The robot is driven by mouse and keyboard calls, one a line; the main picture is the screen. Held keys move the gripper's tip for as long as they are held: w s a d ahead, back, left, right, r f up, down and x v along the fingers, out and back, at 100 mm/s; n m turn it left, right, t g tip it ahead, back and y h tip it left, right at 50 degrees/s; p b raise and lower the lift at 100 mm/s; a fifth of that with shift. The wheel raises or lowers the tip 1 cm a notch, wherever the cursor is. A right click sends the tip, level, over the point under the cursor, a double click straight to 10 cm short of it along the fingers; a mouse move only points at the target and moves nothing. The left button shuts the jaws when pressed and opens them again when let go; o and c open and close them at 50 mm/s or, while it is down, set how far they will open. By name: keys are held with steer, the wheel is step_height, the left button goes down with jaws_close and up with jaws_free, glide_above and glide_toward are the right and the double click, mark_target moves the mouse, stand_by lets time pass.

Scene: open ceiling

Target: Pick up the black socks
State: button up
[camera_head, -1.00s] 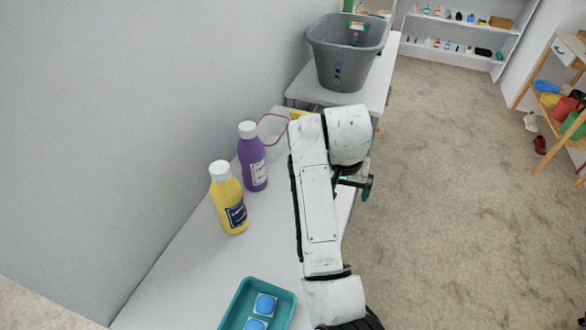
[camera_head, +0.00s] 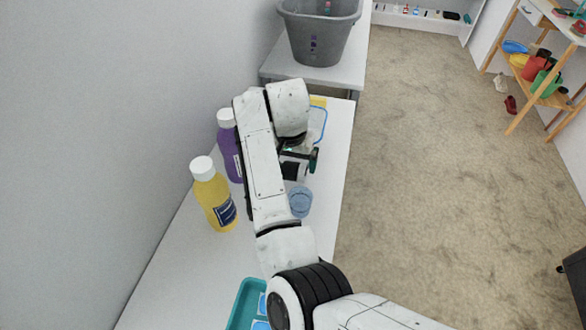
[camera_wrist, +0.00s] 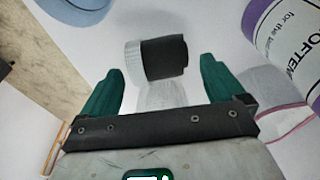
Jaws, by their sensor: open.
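A dark rolled bundle, which looks like the black socks (camera_wrist: 165,57), lies on the white table in the wrist view. A pale ribbed end shows at its left side. A paler ribbed piece (camera_wrist: 160,95) lies between it and my gripper, partly hidden by the gripper's palm. My gripper (camera_wrist: 160,66) is open, with one green finger on each side of the near edge of the bundle. I cannot tell its height above the table. In the head view, a small black patch (camera_head: 290,170) shows beside my gripper (camera_head: 305,158), mostly blocked by my arm.
A yellow bottle (camera_head: 214,198) and a purple bottle (camera_head: 229,145) stand left of my arm. A blue cup (camera_head: 300,203) stands right of it. A teal tray (camera_head: 243,300) lies in front. A grey basket (camera_head: 320,38) stands on the farther table.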

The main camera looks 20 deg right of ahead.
mark_target(293, 164)
steer(key=shift+w+d+f, duration=0.1)
steer(key=shift+f, duration=0.75)
steer(key=shift+w+d+f, duration=0.1)
steer(key=shift+f, duration=0.7)
steer(key=c, duration=1.1)
steer(key=shift+r, duration=0.1)
